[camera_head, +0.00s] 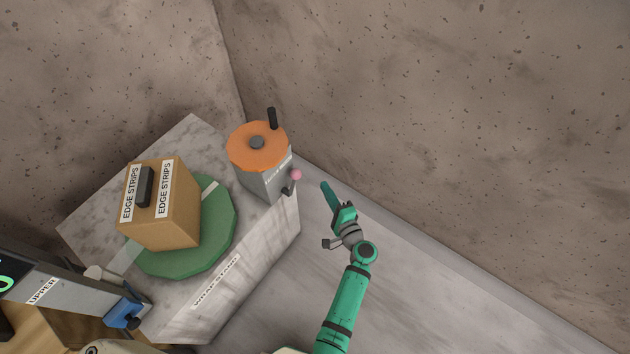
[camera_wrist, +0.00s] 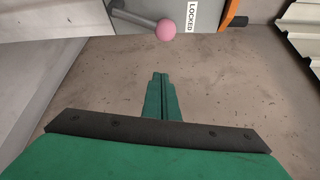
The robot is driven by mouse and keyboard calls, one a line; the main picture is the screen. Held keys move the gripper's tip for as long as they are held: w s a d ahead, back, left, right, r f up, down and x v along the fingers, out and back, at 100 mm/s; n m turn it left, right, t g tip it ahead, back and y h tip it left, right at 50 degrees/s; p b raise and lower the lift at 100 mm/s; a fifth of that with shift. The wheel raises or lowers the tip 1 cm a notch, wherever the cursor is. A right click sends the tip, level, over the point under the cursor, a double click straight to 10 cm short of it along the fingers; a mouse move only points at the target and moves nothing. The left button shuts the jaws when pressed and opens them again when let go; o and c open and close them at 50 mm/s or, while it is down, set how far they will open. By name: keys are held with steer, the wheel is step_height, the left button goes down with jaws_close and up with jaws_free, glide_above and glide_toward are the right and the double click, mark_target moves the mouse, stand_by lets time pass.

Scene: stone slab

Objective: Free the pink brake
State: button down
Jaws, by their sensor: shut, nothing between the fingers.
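The pink brake is a small lever with a pink ball knob (camera_head: 295,174) on the side of a grey housing (camera_head: 262,182). An orange handwheel (camera_head: 257,146) with a black crank handle tops the housing. In the wrist view the pink knob (camera_wrist: 166,30) ends a grey lever near the top, left of a label (camera_wrist: 192,18) reading LOCKED. My gripper (camera_head: 327,188) is shut and empty, just right of the knob in the head view. Its green fingers (camera_wrist: 158,80) show below the knob in the wrist view, apart from it.
The housing stands on a stone slab block (camera_head: 185,310). A green round turntable (camera_head: 222,230) there bears a cardboard box (camera_head: 178,225) marked EDGE STRIPS. A grey beam labelled UPPER with a blue end (camera_head: 124,313) is at lower left. The floor to the right is clear.

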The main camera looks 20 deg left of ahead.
mark_target(294, 183)
steer(key=r+x, duration=0.1)
steer(key=x, duration=0.9)
steer(key=shift+s+a, duration=0.3)
steer(key=shift+s, duration=0.35)
steer(key=shift+s+a, duration=0.25)
steer(key=shift+s, duration=0.4)
steer(key=shift+s+a, duration=0.3)
steer(key=shift+s, duration=0.35)
steer(key=shift+d, duration=0.15)
